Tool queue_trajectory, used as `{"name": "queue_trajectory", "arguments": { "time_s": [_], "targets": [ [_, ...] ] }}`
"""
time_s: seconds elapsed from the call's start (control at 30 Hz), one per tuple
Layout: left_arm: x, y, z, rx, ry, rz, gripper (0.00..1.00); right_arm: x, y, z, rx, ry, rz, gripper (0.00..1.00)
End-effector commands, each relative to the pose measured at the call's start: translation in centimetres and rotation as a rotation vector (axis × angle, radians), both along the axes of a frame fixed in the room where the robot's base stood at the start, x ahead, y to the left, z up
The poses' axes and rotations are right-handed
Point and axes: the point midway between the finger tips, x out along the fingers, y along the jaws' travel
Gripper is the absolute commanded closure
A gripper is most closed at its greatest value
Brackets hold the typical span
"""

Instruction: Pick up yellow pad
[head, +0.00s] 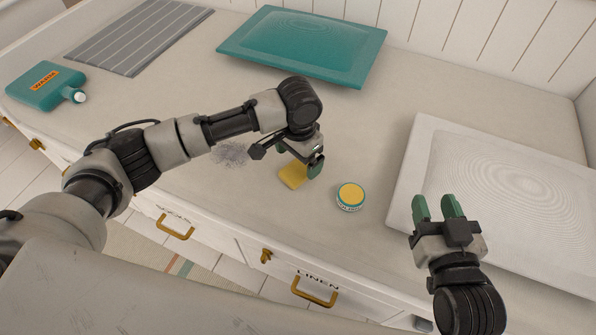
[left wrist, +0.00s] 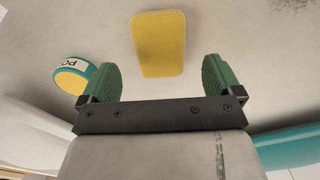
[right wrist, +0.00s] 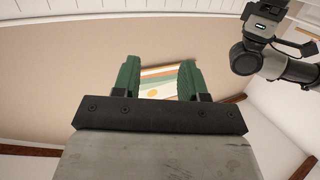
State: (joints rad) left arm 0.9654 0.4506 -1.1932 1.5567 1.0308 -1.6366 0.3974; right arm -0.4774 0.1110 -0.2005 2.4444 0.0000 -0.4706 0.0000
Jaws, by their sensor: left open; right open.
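The yellow pad (head: 292,176) lies flat on the pale desk top, near its front edge. My left gripper (head: 314,167) is just above and beside the pad, partly over it in the head view. In the left wrist view the pad (left wrist: 159,44) lies ahead of the two green fingers (left wrist: 161,78), centred between them, and the jaws are open and empty. My right gripper (head: 438,206) is open and empty, raised over the right side of the desk. In the right wrist view its green fingers (right wrist: 160,78) point up at the wall and ceiling, with a striped picture (right wrist: 160,85) behind.
A round tin with a yellow top (head: 350,196) stands close right of the pad. A white ridged tray (head: 425,150) lies at right, a teal tray (head: 245,45) at the back. A teal bottle (head: 40,88) and grey striped mat (head: 125,45) are at left. A grey scribble (head: 230,154) marks the desk.

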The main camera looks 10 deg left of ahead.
Motion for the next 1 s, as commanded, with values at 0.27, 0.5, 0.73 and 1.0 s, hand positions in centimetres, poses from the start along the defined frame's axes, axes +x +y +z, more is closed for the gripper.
{"name": "queue_trajectory", "arguments": {
  "time_s": [0.27, 0.5, 0.73, 1.0],
  "targets": [
    [-0.1, 0.1, -2.5, 0.001, 0.000, 0.001, 0.06, 0.2, 0.8, 3.5, 0.078, -0.298, 0.019, 0.57],
    [-0.1, 0.1, -4.2, 0.001, -0.001, 0.000, 0.06, -0.6, 1.0, 6.2, 0.136, -0.510, 0.030, 0.57],
    [-0.1, 0.1, -4.5, 0.001, -0.001, 0.000, 0.06, -1.0, 1.0, 7.0, 0.152, -0.564, 0.033, 0.57],
    [-0.1, 0.1, -4.5, 0.000, 0.000, 0.000, 0.25, -1.0, 1.0, 6.9, 0.151, -0.562, 0.033, 0.57]
  ]
}}
